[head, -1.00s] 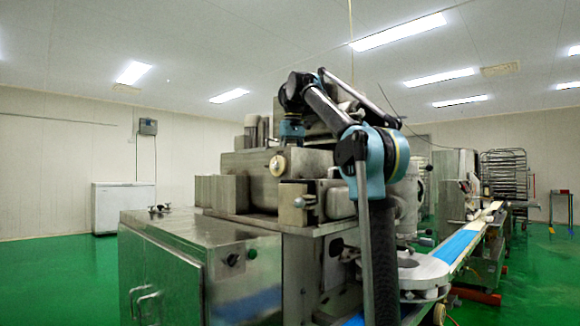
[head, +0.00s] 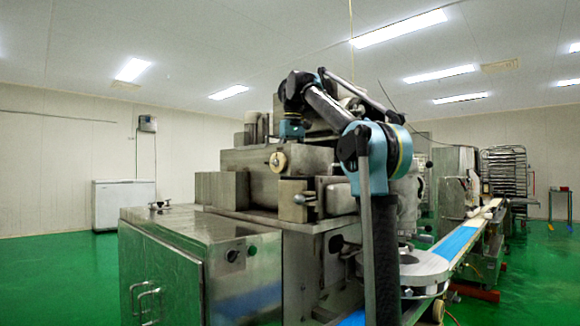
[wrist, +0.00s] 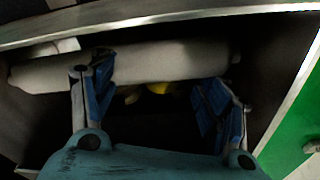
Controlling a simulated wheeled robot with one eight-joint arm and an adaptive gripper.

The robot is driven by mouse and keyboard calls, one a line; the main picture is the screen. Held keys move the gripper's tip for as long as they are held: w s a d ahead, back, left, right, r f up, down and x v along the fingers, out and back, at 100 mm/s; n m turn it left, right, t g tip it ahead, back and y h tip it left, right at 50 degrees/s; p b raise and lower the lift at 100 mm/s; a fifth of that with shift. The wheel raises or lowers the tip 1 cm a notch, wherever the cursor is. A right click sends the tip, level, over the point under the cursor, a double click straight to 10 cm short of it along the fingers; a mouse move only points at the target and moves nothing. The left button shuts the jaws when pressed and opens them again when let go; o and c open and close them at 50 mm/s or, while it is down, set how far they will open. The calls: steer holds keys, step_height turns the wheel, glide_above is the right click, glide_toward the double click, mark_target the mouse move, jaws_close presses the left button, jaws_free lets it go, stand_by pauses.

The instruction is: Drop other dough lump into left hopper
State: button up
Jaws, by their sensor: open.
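My gripper (wrist: 160,90) is open, its two blue-padded fingers spread apart inside a dark metal hopper (wrist: 165,17). A long pale roller (wrist: 150,62) lies across the hopper beyond the fingers. A small yellow patch (wrist: 158,87) shows below the roller, between the fingers; I cannot tell whether it is dough. No dough lump is seen held between the fingers. In the head view my arm reaches over the steel machine (head: 255,170), and the gripper's fingers are hidden behind its upper housing.
The hopper walls and rim stand close around the fingers. A steel cabinet (head: 165,270) fills the front left. A conveyor with a blue belt (head: 455,245) runs to the right. A white chest (head: 125,205) stands by the far wall. Green floor is free at left.

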steer(key=shift+r, duration=0.1)
step_height(320, 180, up, 8)
steer(key=shift+s+d+r, duration=0.15)
steer(key=shift+s+r, duration=0.05)
steer(key=shift+s, duration=0.25)
stand_by(0.7)
